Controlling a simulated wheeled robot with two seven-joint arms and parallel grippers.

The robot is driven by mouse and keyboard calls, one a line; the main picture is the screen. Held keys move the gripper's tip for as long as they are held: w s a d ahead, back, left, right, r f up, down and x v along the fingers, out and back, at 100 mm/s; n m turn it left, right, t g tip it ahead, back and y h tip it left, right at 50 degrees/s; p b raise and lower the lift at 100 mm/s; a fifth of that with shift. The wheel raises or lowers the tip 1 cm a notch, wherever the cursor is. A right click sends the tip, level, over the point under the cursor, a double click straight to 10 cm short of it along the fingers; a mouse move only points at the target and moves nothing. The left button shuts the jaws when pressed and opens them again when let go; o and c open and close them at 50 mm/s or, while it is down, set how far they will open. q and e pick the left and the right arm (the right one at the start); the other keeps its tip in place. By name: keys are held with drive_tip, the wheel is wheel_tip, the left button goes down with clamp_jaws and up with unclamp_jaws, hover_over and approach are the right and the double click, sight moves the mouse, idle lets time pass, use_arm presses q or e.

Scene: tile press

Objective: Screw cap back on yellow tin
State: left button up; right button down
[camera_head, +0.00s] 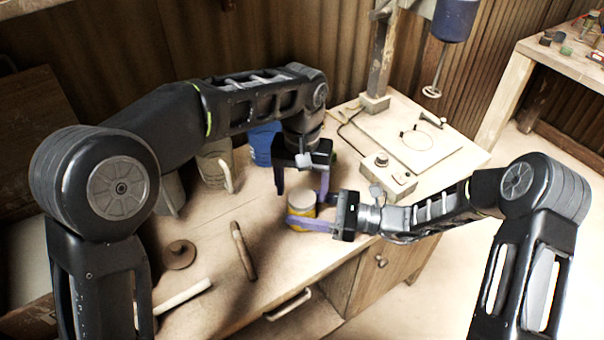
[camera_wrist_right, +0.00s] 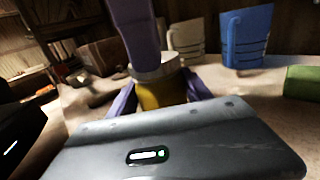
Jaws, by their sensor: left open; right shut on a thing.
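The yellow tin (camera_head: 301,213) stands upright near the bench's front edge; it also shows in the wrist view (camera_wrist_right: 160,95). A pale grey cap (camera_head: 302,199) sits on top of the tin, also visible in the wrist view (camera_wrist_right: 158,70). I cannot tell how tightly it is seated. My right gripper (camera_head: 303,216) is shut on the tin's body from the right, with purple fingers on both sides. My left gripper (camera_head: 301,185) is open just above, pointing down, its fingers spread either side of the cap. One left finger (camera_wrist_right: 135,35) hides part of the cap in the wrist view.
A blue mug (camera_wrist_right: 246,38) and beige mugs (camera_head: 214,163) stand behind. A control box (camera_head: 388,178) and a mixer stand (camera_head: 376,100) are to the right. A wooden stick (camera_head: 243,250), a pale roller (camera_head: 183,296) and a brown disc (camera_head: 181,254) lie at front left.

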use_arm(q)
drive_tip(key=shift+f, duration=0.7)
drive_tip(key=shift+c, duration=0.5)
drive_tip(key=c, duration=1.3)
drive_tip(key=shift+m, duration=0.9)
drive_tip(key=shift+c, duration=0.4)
drive_tip(key=o, duration=1.6)
drive_tip(key=shift+r, duration=0.1)
wheel_tip(320, 180, up, 7)
drive_tip(key=shift+r, duration=0.2)
